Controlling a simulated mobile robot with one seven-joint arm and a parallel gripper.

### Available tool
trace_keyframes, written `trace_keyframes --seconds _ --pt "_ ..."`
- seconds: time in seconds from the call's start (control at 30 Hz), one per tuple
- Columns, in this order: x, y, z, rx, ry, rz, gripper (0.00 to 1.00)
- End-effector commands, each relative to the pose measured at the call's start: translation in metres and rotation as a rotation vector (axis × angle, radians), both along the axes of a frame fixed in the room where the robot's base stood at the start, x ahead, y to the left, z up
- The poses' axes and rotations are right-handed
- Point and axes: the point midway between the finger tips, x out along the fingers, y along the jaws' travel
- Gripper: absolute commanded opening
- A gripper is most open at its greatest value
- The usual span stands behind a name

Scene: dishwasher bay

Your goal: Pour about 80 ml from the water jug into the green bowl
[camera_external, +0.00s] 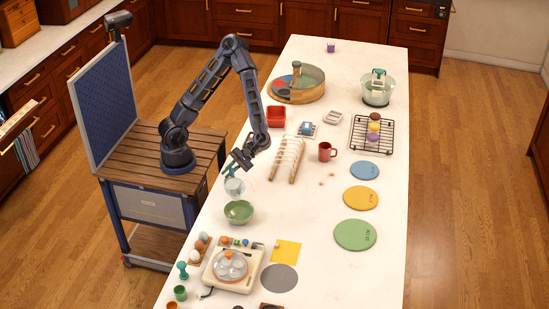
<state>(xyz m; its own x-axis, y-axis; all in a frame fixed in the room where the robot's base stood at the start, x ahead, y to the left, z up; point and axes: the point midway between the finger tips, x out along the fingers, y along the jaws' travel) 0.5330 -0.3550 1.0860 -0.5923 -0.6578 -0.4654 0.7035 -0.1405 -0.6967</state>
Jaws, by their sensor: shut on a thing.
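My gripper (242,160) is at the left side of the white counter and is shut on the water jug (234,187). The jug is a small clear vessel with a pale blue tint. It hangs just above and slightly left of the green bowl (239,212), which stands on the counter near its left edge. The jug looks tilted, but its exact angle is too small to tell. I cannot make out a stream of water, the water level in the jug or whether the bowl holds any water.
A wooden dish rack (288,158) stands right of my gripper, with a red mug (326,151) beyond it. The counter right of the bowl (295,215) is clear.

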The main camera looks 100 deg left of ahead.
Motion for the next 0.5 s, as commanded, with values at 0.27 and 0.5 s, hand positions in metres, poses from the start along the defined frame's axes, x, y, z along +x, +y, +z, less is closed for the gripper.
trace_keyframes --seconds 0.27,0.5 --pt "0.0016 -0.0032 0.0002 0.035 0.018 -0.001 0.0" --pt "0.0032 -0.0067 0.0006 0.07 0.038 -0.001 0.0"
